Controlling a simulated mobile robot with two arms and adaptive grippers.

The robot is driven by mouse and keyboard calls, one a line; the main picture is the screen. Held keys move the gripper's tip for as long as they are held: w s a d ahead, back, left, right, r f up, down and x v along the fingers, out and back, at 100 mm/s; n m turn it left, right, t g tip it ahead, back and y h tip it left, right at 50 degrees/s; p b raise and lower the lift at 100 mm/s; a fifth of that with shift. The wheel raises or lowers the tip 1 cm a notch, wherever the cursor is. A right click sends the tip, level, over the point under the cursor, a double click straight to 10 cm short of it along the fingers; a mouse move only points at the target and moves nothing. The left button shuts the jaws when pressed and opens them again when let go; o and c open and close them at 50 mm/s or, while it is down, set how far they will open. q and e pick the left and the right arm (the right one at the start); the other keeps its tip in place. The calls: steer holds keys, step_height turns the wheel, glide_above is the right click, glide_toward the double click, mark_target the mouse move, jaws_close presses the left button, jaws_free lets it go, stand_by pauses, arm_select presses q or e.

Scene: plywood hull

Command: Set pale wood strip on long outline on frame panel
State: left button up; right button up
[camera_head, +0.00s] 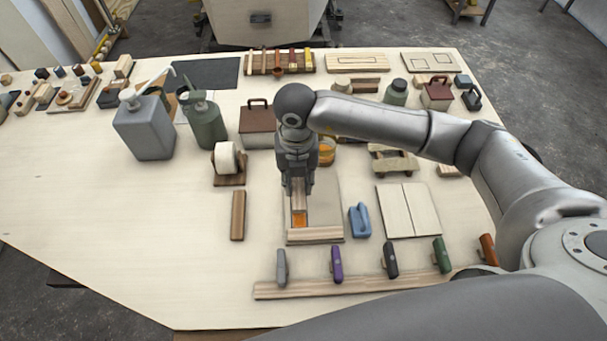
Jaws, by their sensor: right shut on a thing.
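My right gripper (298,186) points down over a tray (326,205) at the front middle of the table. It is shut on a pale wood strip (299,202), which stands out below the fingers; the fingers hide its upper part. An orange patch (299,220) shows just below the strip. I cannot tell whether the strip touches the surface under it. A pale panel with a long outline (356,62) lies at the back of the table. Beside it lies a panel with two squarish outlines (430,63). My left gripper is not in view.
A grey jug (144,128), a green sprayer (204,122) and a tape roll (228,160) stand left of my gripper. A blue clamp-like item (360,220) and a two-part pale board (408,210) lie right. Several coloured-handled tools line the front rail (350,280). The left front is clear.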

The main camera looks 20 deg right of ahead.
steer(key=shift+a+f+b, duration=0.2)
steer(key=shift+f+b, duration=0.1)
steer(key=shift+f, duration=0.25)
steer(key=shift+d+f+b, duration=0.25)
steer(key=shift+f+b, duration=0.3)
steer(key=shift+f, duration=0.5)
step_height(320, 180, down, 2)
steer(key=shift+a+b, duration=0.1)
steer(key=shift+b, duration=0.5)
steer(key=shift+f+b, duration=1.05)
steer(key=shift+f, duration=0.1)
steer(key=o, duration=1)
steer(key=shift+r, duration=0.1)
